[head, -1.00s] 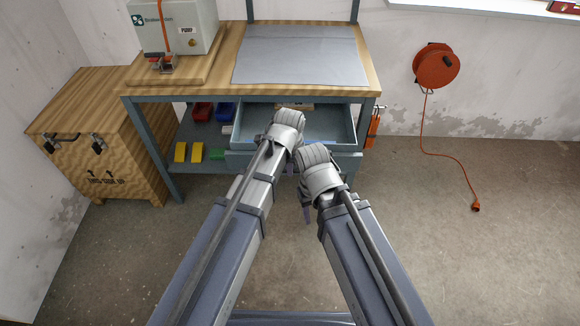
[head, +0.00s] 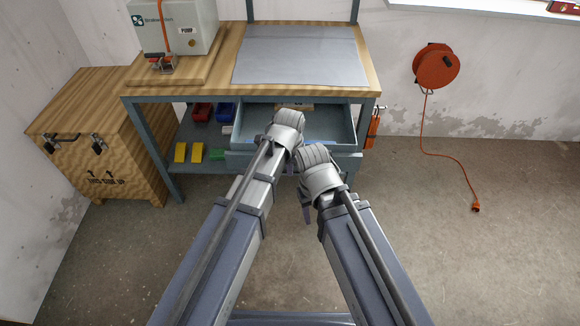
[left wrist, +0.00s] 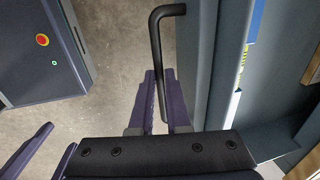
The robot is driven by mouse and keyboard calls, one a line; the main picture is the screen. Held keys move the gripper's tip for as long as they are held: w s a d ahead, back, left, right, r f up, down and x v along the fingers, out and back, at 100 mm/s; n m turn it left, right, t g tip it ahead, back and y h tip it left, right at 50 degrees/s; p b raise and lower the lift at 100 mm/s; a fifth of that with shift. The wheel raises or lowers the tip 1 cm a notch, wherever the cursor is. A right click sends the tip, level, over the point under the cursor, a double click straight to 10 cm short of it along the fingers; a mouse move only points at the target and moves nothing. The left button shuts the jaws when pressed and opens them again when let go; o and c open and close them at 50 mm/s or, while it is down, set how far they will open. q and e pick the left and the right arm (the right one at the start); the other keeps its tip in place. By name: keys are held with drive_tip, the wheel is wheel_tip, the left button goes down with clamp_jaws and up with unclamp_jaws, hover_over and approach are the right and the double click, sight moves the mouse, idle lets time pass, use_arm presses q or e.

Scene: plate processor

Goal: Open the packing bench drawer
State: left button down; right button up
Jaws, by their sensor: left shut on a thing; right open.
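The packing bench (head: 368,84) stands ahead with a wooden top. Its blue-grey drawer (head: 346,126) is pulled out, and I look down into its open inside. My left gripper (head: 290,168) is at the drawer front. In the left wrist view, its purple fingers (left wrist: 160,100) are shut on the black bar handle (left wrist: 158,55), beside the drawer front (left wrist: 195,50). In the head view the handle is hidden behind my left gripper. My right gripper (head: 306,212) is open and empty, lower and to the right, in front of the drawer.
A tan labelled item (head: 294,106) lies at the drawer's back. Red, blue, yellow and green bins (head: 197,152) sit on the lower shelf. A wooden crate (head: 105,140) stands left. An orange cable reel (head: 436,66) hangs right. The floor at right is clear except for its cable.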

use_arm(q)
drive_tip(key=shift+w, duration=0.1)
idle(0.3)
drive_tip(key=w, duration=0.3)
drive_tip(key=c, duration=0.9)
unclamp_jaws()
drive_tip(key=r+p, duration=0.2)
drive_tip(key=s+r+p, duration=0.1)
drive_tip(key=r+p, duration=0.4)
drive_tip(key=shift+s+r+p, duration=0.25)
drive_tip(key=shift+r+p, duration=0.1)
drive_tip(key=shift+p, duration=0.05)
